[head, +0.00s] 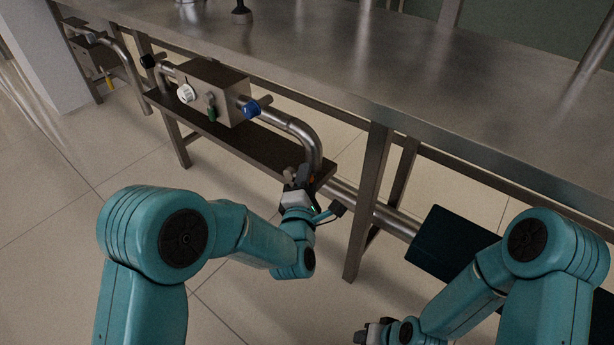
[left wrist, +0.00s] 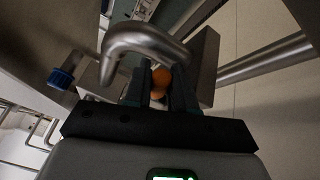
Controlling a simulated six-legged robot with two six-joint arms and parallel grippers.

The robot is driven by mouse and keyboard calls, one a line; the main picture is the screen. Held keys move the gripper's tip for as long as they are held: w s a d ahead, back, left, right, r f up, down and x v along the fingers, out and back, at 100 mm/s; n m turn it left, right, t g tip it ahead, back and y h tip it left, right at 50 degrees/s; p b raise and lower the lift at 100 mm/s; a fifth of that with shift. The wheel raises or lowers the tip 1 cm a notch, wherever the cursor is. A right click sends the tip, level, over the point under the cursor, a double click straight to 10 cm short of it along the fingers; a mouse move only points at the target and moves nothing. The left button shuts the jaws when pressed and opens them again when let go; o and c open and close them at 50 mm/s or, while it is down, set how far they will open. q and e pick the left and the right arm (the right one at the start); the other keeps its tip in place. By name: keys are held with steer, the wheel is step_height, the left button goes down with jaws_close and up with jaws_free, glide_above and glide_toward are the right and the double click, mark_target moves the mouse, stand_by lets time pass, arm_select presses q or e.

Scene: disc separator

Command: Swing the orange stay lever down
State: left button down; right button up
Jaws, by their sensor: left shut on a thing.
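The orange stay lever (left wrist: 161,78) shows in the left wrist view as a rounded orange end between the two dark fingers. My left gripper (left wrist: 158,85) is shut on it. In the head view my left gripper (head: 300,177) is at the right end of the low shelf, by the foot of the bent steel pipe, and it hides most of the lever. My right gripper (head: 368,332) is low at the bottom edge of the head view, away from the lever; its jaw opening cannot be made out.
A steel box (head: 213,92) with a white knob (head: 186,93), a green handle (head: 212,114) and a blue knob (head: 251,108) sits on the low shelf (head: 262,147). The bent pipe (head: 305,133) runs close to my left gripper. The steel table (head: 400,75) overhangs behind; a table leg (head: 368,205) stands to the right.

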arm_select(q)
steer(key=shift+f+m, duration=0.35)
steer(key=shift+m, duration=0.15)
steer(key=c, duration=1.3)
jaws_free()
steer(key=shift+d, duration=0.1)
steer(key=shift+r, duration=0.15)
